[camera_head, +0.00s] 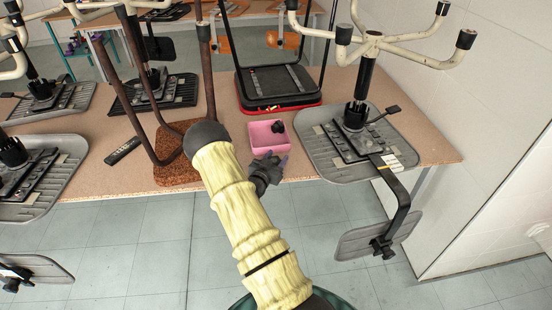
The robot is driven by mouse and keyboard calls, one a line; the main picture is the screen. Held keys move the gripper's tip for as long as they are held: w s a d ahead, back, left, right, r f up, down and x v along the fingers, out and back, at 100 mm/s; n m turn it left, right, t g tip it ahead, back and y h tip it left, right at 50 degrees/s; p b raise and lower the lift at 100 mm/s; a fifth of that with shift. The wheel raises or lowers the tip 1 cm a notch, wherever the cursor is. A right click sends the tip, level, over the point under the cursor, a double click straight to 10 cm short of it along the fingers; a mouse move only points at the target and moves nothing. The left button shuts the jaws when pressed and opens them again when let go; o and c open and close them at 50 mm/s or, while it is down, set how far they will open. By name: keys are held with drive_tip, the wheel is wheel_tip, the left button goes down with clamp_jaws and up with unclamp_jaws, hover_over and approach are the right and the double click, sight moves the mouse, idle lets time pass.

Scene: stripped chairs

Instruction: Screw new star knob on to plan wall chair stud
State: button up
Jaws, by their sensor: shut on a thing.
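The chair by the wall stands upside down on the table at right, its grey seat (315,145) on the tabletop. A bent black bracket (403,195) runs from it to a grey backrest (352,240) hanging past the table's front edge. A dark fitting (381,247) shows at the backrest; stud or knob, I cannot tell. My gripper (268,166) is just in front of the pink tray, near the table's front edge, left of this chair. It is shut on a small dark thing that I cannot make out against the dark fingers. A black knob-like piece (278,127) lies in the tray.
The pink tray (258,135) sits near the table's (440,150) front edge. Other upturned chairs, one with a cork-brown seat (178,172), crowd the left. The white wall (500,120) bounds the right.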

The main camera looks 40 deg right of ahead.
drive_tip(key=shift+f, duration=0.15)
drive_tip(key=o, duration=1)
drive_tip(key=shift+s+a, duration=0.1)
drive_tip(key=shift+a, duration=0.1)
drive_tip(key=v, duration=0.5)
drive_tip(key=b+v, duration=0.1)
drive_tip(key=v, duration=0.5)
drive_tip(key=b+v, duration=0.1)
drive_tip(key=v, duration=0.5)
drive_tip(key=shift+s+d, duration=0.15)
drive_tip(key=shift+s, duration=0.2)
